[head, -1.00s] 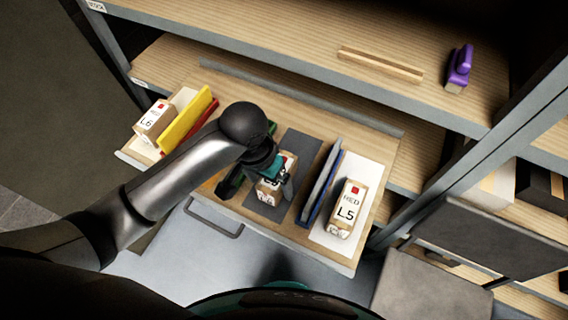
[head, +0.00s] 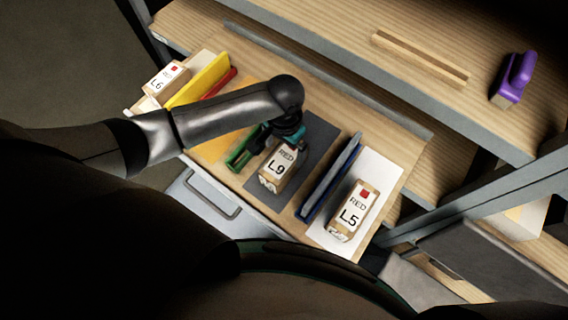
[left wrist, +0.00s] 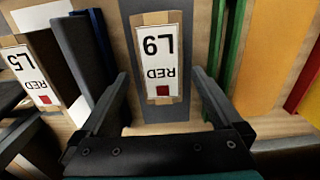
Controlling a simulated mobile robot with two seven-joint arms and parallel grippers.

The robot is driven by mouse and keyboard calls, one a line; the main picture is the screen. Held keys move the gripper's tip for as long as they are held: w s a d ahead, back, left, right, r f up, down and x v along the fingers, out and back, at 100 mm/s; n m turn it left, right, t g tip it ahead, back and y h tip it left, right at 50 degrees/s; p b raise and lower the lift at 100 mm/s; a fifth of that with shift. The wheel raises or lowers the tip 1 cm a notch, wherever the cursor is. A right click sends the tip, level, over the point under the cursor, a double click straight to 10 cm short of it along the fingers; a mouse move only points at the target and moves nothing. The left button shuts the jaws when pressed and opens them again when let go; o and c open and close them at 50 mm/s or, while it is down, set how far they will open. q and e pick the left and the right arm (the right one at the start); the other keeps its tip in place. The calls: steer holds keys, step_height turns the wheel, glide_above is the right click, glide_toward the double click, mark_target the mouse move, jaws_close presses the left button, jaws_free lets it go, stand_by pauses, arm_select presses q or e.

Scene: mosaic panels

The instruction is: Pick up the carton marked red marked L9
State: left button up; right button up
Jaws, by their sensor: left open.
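The carton marked red L9 (head: 279,164) is a brown box with a white label, on a dark grey mat (head: 318,140) on the pulled-out shelf. It also shows upside down in the left wrist view (left wrist: 160,62), between the two fingers. My left gripper (head: 292,137) is at the carton's far end in the head view. In the left wrist view the open gripper (left wrist: 160,100) has a finger on each side of the carton, with gaps visible. The fingertips' height against the carton is unclear. My right gripper is not in view.
Carton L5 (head: 350,212) stands on a white mat (head: 385,175) to the right, behind blue dividers (head: 328,180). A green divider (head: 243,150) is close on the left. Carton L6 (head: 165,82) stands beyond yellow (head: 200,80) and red dividers. A purple-handled object (head: 513,78) is on the upper shelf.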

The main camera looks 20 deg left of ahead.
mark_target(284, 158)
arm_select(q)
steer(key=shift+f, duration=0.25)
step_height(284, 158, down, 4)
steer(key=shift+f+b, duration=0.25)
steer(key=shift+b, duration=0.5)
steer(key=shift+f, duration=0.25)
steer(key=shift+c, duration=0.2)
jaws_close()
steer(key=shift+r, duration=0.1)
